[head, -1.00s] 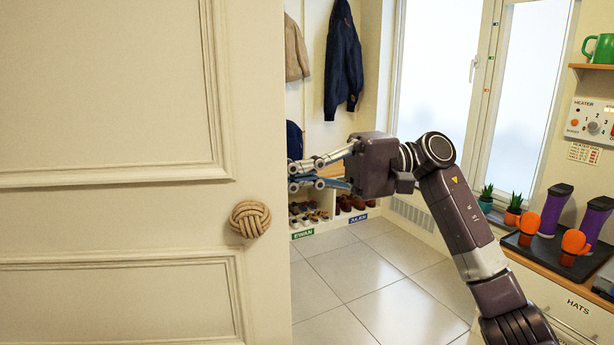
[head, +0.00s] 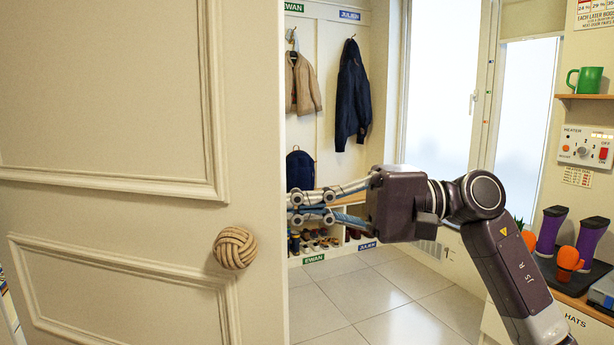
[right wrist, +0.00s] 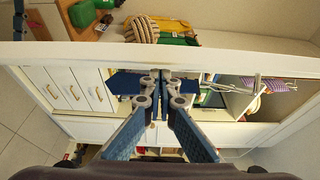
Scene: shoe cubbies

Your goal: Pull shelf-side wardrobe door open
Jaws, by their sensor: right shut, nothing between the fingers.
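The cream panelled door (head: 110,120) fills the left of the head view, its free edge upright near the middle. A round woven rope knob (head: 235,248) sits on its near face by that edge. My right gripper (head: 292,206) reaches in from the right, its fingers pointing left at the door's free edge; the tips are partly hidden behind it. In the right wrist view the right gripper (right wrist: 153,78) is shut and empty, with the pale door edge (right wrist: 230,63) running across by its fingertips. Whether they touch the door cannot be told. My left gripper is not in view.
Beyond the door hang a tan jacket (head: 303,83) and a navy jacket (head: 352,95), above cubbies with shoes (head: 318,240). At right, a counter holds purple boots (head: 550,230) and orange mitts (head: 568,262). The tiled floor (head: 380,300) between is clear.

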